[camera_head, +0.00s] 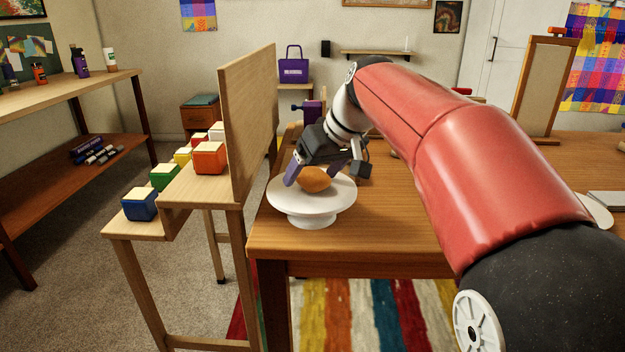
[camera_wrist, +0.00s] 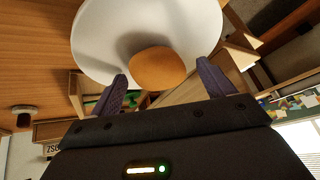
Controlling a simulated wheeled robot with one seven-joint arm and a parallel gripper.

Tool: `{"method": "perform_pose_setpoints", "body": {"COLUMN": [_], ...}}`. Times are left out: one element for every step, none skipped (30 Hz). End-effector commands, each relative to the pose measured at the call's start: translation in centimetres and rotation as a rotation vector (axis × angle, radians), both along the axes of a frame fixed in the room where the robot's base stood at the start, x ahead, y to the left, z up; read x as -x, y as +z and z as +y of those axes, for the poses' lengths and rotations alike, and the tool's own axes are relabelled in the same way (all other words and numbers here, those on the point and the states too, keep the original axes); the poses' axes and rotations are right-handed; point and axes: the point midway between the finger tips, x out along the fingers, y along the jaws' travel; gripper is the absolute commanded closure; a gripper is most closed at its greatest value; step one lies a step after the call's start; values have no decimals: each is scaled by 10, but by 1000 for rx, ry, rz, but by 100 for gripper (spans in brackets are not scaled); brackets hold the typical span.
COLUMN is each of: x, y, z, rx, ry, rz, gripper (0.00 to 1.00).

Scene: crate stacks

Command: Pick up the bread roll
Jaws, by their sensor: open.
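The bread roll (camera_head: 315,180) is an orange-brown rounded lump resting on a white pedestal stand (camera_head: 311,208) near the left corner of the wooden table. In the wrist view the roll (camera_wrist: 157,68) lies on the round white plate of the stand (camera_wrist: 95,45). My gripper (camera_head: 322,174) is at the roll, with a finger to either side of it in the head view. In the wrist view my gripper (camera_wrist: 162,85) is open, with the roll just beyond and between its fingertips. I cannot tell whether a finger touches the roll.
A tall wooden panel (camera_head: 251,120) stands just left of the stand. Beyond it, a stepped wooden shelf (camera_head: 190,187) bears several coloured blocks, including an orange one (camera_head: 209,158). The wooden table (camera_head: 400,235) is clear in front of and right of the stand.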

Motion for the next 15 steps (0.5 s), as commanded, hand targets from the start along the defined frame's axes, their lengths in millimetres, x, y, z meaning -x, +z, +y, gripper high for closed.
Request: {"method": "perform_pose_setpoints", "body": {"x": [-1,-1,-1,-1,-1,-1,-1,-1,-1,-1,-1,-1,-1,-1,-1], "y": [-2,-2,-2,-2,-2,-2,-2,-2,-2,-2,-2,-2,-2,-2,-2], "z": [1,1,1,1,1,1,1,1,1,1,1,1,1,1,1], "rx": [0,0,-1,-1,-1,-1,-1,-1,-1,-1,-1,-1,-1,-1,-1], "ry": [0,0,-1,-1,-1,-1,-1,-1,-1,-1,-1,-1,-1,-1,-1], "rz": [0,0,0,0,0,0,0,0,0,0,0,0,0,0,0], "gripper": [19,19,19,19,19,19,19,21,27,31,34,40,44,48,53]}}
